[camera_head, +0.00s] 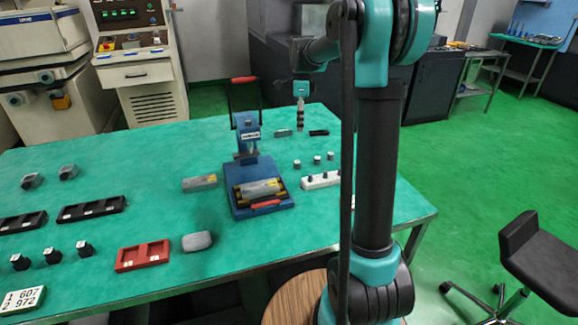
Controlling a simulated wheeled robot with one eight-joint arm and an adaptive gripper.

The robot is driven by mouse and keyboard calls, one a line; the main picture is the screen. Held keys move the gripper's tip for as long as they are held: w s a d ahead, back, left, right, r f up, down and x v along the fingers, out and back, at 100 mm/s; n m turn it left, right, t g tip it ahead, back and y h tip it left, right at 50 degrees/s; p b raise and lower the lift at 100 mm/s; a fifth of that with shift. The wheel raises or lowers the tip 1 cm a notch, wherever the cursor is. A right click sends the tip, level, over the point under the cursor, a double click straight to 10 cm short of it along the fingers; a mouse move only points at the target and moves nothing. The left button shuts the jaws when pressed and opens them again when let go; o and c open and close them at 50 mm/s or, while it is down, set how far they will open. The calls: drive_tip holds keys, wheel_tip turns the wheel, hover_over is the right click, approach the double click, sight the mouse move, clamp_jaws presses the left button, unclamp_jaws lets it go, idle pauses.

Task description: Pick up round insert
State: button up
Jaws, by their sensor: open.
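Several small round grey pieces with dark sides, which look like round inserts (317,159), stand in a short row on the green table (150,165) right of the blue press. I cannot tell which one the task means. My gripper (300,128) points down near the table's far edge, beyond that row. Its fingers are small and seen nearly edge-on. No piece shows between them. A grey flat piece (283,133) lies just left of the fingertips and a black piece (319,132) just right.
A blue press (246,140) with a red-handled lever stands mid-table, its base holding a grey block. A white rack (320,181) with dark pegs is right of it. Black trays (91,208), a red tray (144,255) and a grey rounded block (197,241) lie left.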

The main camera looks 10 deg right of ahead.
hover_over(297, 162)
drive_tip(key=f, duration=1.2)
drive_tip(key=shift+s+d, duration=0.15)
drive_tip(key=shift+d, duration=0.1)
drive_tip(key=shift+w+a+f, duration=0.1)
drive_tip(key=shift+w+f, duration=0.05)
drive_tip(key=shift+f, duration=1.2)
drive_tip(key=shift+w+a+f, duration=0.1)
drive_tip(key=shift+f, duration=1.2)
drive_tip(key=shift+c, duration=0.2)
clamp_jaws()
